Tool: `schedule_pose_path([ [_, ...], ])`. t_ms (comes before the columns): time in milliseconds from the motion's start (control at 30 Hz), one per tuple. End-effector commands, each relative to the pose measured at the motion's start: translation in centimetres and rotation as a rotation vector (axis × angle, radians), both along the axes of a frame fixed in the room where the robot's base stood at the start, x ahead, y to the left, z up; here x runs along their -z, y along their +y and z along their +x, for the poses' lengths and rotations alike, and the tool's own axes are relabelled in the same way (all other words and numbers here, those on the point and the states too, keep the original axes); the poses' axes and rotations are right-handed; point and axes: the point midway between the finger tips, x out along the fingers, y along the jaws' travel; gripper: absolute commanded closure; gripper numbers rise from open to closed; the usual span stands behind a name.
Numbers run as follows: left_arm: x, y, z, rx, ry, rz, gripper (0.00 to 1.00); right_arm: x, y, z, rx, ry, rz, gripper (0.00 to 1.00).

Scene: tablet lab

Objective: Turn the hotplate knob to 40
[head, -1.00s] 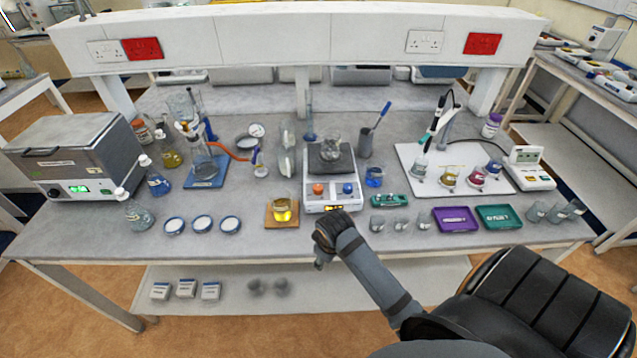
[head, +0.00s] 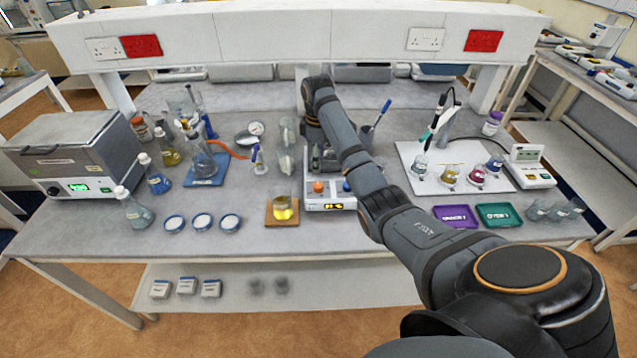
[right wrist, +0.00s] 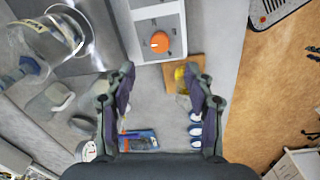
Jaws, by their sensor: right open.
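The white hotplate (head: 316,207) stands at the bench's middle with an orange knob (head: 319,188), a blue knob (head: 347,187) partly behind my arm, and a small lit display too small to read. My right gripper (head: 320,163) hangs above the hotplate's dark top plate, behind the knobs, and partly hides it. In the right wrist view, my right gripper (right wrist: 161,85) is open with nothing held. The orange knob (right wrist: 159,43) with a white mark shows beyond the fingertips, apart from them. The blue knob is outside that view. My left gripper is not in view.
A beaker of yellow liquid (head: 284,211) stands on a wooden board (head: 270,219) just left of the hotplate. A glass vessel (right wrist: 38,50) is near the gripper in the right wrist view. A purple tray (head: 455,217) lies right; bare bench lies in front of the yellow beaker.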

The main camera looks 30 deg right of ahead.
Motion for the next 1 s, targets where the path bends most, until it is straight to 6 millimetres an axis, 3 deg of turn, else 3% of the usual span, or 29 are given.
schedule_pose_path([
  [167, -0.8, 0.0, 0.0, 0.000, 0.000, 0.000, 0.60, 1.5, 0.0, 0.0, 0.001, 0.004, 0.001, 0.46],
  [400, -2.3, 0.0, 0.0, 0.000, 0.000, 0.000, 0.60, 6.6, -0.1, 0.1, 0.002, 0.004, 0.001, 0.46],
  [600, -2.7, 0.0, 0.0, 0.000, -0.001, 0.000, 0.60, 9.7, -0.2, 0.2, 0.003, 0.001, -0.001, 0.46],
  [967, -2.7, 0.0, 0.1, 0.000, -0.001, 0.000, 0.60, 10.5, -0.2, 0.3, 0.002, -0.002, -0.002, 0.46],
  [1000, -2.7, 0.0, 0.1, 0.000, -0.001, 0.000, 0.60, 10.5, -0.2, 0.3, 0.002, -0.002, -0.002, 0.52],
])
